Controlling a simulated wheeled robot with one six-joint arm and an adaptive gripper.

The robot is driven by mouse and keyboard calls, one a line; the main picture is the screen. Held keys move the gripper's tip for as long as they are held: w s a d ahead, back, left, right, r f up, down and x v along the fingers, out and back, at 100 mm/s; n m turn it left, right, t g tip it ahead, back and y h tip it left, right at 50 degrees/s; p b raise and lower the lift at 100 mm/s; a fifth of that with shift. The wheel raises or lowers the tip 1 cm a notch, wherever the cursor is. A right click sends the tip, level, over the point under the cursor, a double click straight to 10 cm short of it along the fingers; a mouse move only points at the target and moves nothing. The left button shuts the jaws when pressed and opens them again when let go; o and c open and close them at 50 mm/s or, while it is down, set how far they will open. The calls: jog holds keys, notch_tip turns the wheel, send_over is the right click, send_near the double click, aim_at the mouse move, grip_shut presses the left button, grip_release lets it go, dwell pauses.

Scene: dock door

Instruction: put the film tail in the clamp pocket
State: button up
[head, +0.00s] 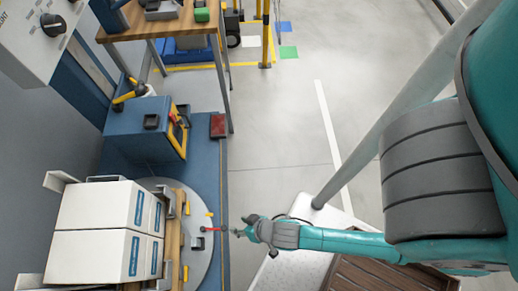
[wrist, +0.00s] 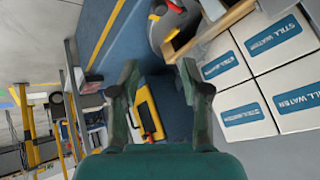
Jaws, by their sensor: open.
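My gripper (head: 240,231) is low beside the right edge of the round grey turntable (head: 208,190) in the head view. In the wrist view my gripper (wrist: 158,76) has its two fingers wide apart, with nothing between them. A thin red piece (head: 212,229) lies at the turntable edge, just left of my gripper in the head view. Red and yellow parts (wrist: 175,8) show on the turntable rim at the top of the wrist view. I cannot tell which of these is the film tail or the clamp pocket.
White water boxes (head: 100,238) stand on a wooden pallet on the turntable. A blue cabinet (head: 140,130) with a yellow-framed panel stands behind it. A wooden-topped table (head: 140,22) is farther back. A brown slatted crate (head: 375,275) is at lower right. The grey floor (head: 270,140) between is clear.

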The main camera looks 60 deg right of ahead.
jog(key=s+d+r+n+t, duration=0.1)
jog(key=s+d+r+t, duration=0.1)
jog(key=r, duration=0.7)
jog(key=s+d+r+n+t+h, duration=0.1)
jog(key=s+d+r+t, duration=0.1)
jog(key=s+r, duration=0.3)
jog(key=s+d+r+n+t, duration=0.1)
jog(key=s+r+n+t, duration=0.1)
jog(key=r, duration=1)
jog(key=shift+s+d+r+t, duration=0.3)
jog(key=shift+s+d+t, duration=0.1)
jog(key=shift+s+t, duration=0.35)
